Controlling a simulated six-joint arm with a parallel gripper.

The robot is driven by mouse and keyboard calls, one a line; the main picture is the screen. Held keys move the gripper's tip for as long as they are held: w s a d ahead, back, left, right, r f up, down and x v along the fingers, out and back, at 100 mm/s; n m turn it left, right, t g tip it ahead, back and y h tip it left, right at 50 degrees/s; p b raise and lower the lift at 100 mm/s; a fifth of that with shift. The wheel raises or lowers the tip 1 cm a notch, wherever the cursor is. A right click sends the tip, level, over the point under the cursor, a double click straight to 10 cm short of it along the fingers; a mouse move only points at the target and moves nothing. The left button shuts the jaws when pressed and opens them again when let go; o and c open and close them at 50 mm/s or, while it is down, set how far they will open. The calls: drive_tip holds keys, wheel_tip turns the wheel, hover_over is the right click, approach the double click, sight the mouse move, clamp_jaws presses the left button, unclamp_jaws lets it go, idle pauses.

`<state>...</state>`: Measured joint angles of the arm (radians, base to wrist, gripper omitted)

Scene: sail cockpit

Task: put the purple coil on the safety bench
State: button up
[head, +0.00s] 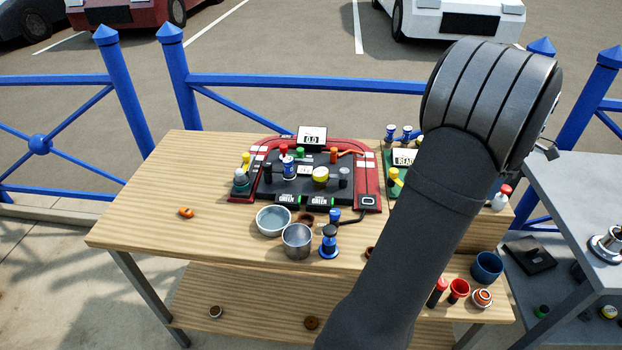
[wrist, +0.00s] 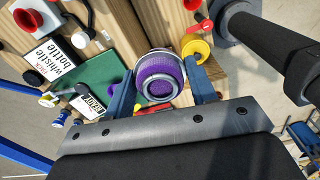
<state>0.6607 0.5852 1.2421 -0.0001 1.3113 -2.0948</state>
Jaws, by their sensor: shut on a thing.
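The purple coil (wrist: 158,72) is in the middle of the wrist view, a round purple piece with a pale ring and a dark centre. My gripper (wrist: 160,86) is shut on it, with one blue finger on each side. In the head view my arm covers the coil and the fingers. I cannot tell from any label which surface is the safety bench. A wooden bench (head: 140,208) fills the middle of the head view, and a grey table (head: 583,190) stands at the right.
A red-framed board (head: 258,170) with several small parts lies on the wooden bench. A grey bowl (head: 273,220), a metal cup (head: 297,241) and a blue-black piece (head: 329,243) stand in front. The bench's left side is mostly clear except for an orange piece (head: 186,213).

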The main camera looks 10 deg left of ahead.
drive_tip(key=w+a+n, duration=0.2)
drive_tip(key=w+a, duration=0.4)
drive_tip(key=a, duration=0.3)
drive_tip(key=w+a+n, duration=0.2)
drive_tip(key=w+a, duration=0.4)
drive_tip(key=a, duration=0.2)
drive_tip(key=w+a+n, duration=0.2)
drive_tip(key=a+n, duration=0.1)
drive_tip(key=a, duration=0.9)
drive_tip(key=w+a+n, duration=0.3)
drive_tip(key=a, duration=0.9)
drive_tip(key=n, duration=0.8)
hover_over(147, 211)
wheel_tip(147, 211, down, 12)
drive_tip(key=shift+w+f, duration=0.1)
drive_tip(key=shift+f, duration=2.1)
drive_tip(key=shift+f, duration=0.1)
